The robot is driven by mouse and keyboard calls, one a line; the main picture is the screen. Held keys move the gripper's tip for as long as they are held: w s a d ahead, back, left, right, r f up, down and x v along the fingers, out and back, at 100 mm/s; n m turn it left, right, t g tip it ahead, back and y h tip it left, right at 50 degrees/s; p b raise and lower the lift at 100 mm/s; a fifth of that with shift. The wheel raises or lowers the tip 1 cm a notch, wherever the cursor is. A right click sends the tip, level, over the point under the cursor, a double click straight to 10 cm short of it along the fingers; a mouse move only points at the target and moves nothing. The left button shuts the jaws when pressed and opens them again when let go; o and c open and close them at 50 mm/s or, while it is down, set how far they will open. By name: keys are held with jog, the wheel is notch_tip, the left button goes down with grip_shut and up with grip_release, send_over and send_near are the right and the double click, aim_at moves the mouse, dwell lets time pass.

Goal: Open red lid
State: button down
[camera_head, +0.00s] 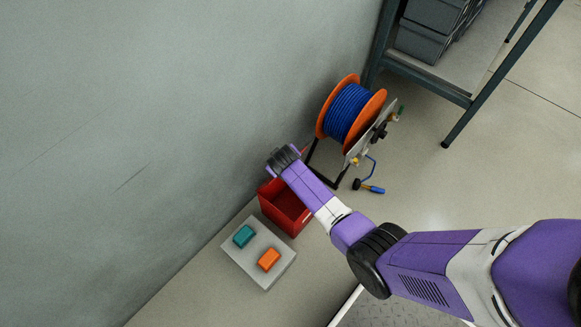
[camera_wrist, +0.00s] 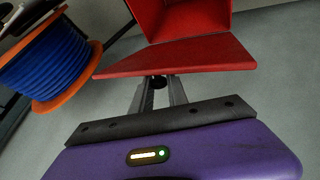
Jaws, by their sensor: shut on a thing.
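The red box (camera_head: 285,208) stands on the floor by the wall, and its open inside shows. The red lid (camera_wrist: 180,56) fills the upper middle of the wrist view as a flat panel, swung away from the box opening (camera_wrist: 188,18). My gripper (camera_wrist: 160,80) is shut at the near edge of the lid, with a small dark part between its fingers. In the head view my wrist is over the far side of the box and hides the fingers and most of the lid.
A grey board (camera_head: 259,252) with a teal block (camera_head: 244,236) and an orange block (camera_head: 268,259) lies beside the box. A blue cable reel (camera_head: 347,112) with orange flanges stands close behind. A metal shelf (camera_head: 430,75) is farther back. The grey wall bounds the left.

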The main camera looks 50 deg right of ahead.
jog(key=w+g+b, duration=0.2)
jog(key=w+b, duration=0.2)
jog(key=w, duration=0.3)
jog(key=shift+r+n+g, duration=0.3)
jog(key=shift+r+g, duration=0.05)
jog(key=shift+g, duration=0.05)
jog(key=shift+a, duration=0.1)
jog(key=c, duration=1.4)
grip_release()
jog(key=shift+o, duration=0.2)
jog(key=shift+r, duration=0.1)
jog(key=p+v, duration=0.3)
jog(key=v, duration=0.4)
jog(key=shift+a+r+p, duration=0.15)
jog(key=shift+r+p, duration=0.1)
jog(key=shift+p, duration=0.15)
jog(key=shift+s, duration=0.15)
